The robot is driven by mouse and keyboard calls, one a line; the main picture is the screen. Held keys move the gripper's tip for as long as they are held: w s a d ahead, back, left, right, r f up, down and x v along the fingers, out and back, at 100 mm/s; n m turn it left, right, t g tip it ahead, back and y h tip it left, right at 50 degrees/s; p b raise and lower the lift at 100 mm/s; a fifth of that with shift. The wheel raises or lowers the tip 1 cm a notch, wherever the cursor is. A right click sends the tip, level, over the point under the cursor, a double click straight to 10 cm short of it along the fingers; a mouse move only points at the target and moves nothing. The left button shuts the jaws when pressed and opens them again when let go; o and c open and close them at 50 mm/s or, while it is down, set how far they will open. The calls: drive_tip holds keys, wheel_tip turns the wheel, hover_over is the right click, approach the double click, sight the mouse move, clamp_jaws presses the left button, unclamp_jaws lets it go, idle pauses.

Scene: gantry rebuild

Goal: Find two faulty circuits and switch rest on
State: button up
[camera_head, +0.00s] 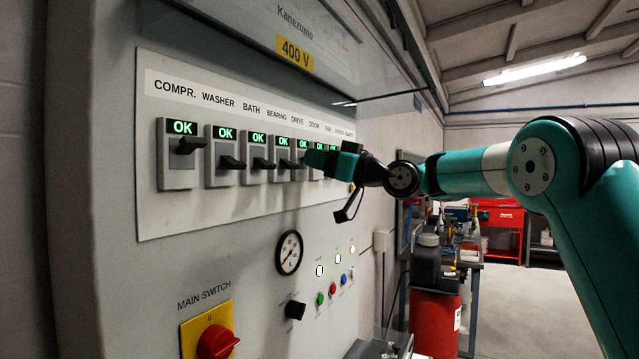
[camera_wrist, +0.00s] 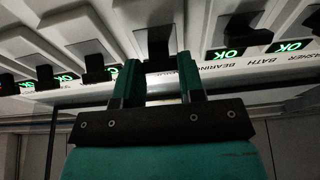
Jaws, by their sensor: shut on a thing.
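The switch panel (camera_head: 240,205) carries a row of breakers, labelled COMPR., WASHER, BATH, BEARING, DRIVE, DOOR and more. Every readable display shows green OK. The COMPR. lever (camera_head: 188,145) sits higher on its housing than the WASHER lever (camera_head: 232,163), BATH lever (camera_head: 263,164) and BEARING lever (camera_head: 286,164). My gripper (camera_head: 309,158) is at the panel, hiding part of the right-hand switches. In the wrist view my gripper (camera_wrist: 157,75) is shut around a black lever (camera_wrist: 156,45) at a partly covered label ending like DRIVE.
Below are a gauge (camera_head: 288,252), a black knob (camera_head: 295,310), small coloured buttons and a red main switch (camera_head: 216,342) on yellow. Neighbouring levers stand close on both sides of my gripper.

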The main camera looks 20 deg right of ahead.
drive_tip(key=f+t+y+b, duration=0.1)
drive_tip(key=b, duration=0.3)
drive_tip(key=f+t+y+b, duration=0.1)
drive_tip(key=t+y+b, duration=0.1)
drive_tip(key=b, duration=0.2)
drive_tip(key=t+y+b, duration=0.1)
drive_tip(key=b, duration=0.4)
drive_tip(key=shift+w+a+f+t+y, duration=0.2)
drive_tip(key=shift+f+t+y, duration=0.2)
drive_tip(key=shift+r, duration=0.1)
drive_tip(key=o, duration=0.9)
drive_tip(key=shift+o, duration=0.2)
